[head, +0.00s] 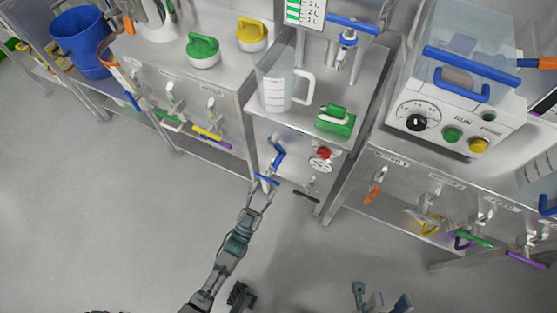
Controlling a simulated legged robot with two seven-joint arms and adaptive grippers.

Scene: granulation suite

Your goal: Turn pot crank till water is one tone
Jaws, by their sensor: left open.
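A blue-handled crank (278,153) sits on the front of the steel middle stand (262,127). A short blue bar (266,180) shows just below it. My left gripper (261,195) is open, with its fingers close under this bar; I cannot tell whether they touch it. My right gripper (381,296) is at the bottom edge, open and empty, its fingers apart. A clear measuring jug (275,92) stands upright on the stand. I cannot tell which vessel is the pot, and no water tone can be made out.
A red valve knob (323,153) is right of the crank. A green block-shaped item (335,121) lies by the jug. A white machine (450,110) with blue handles stands right. A blue bucket (80,42) is far left. The grey floor (100,220) is clear.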

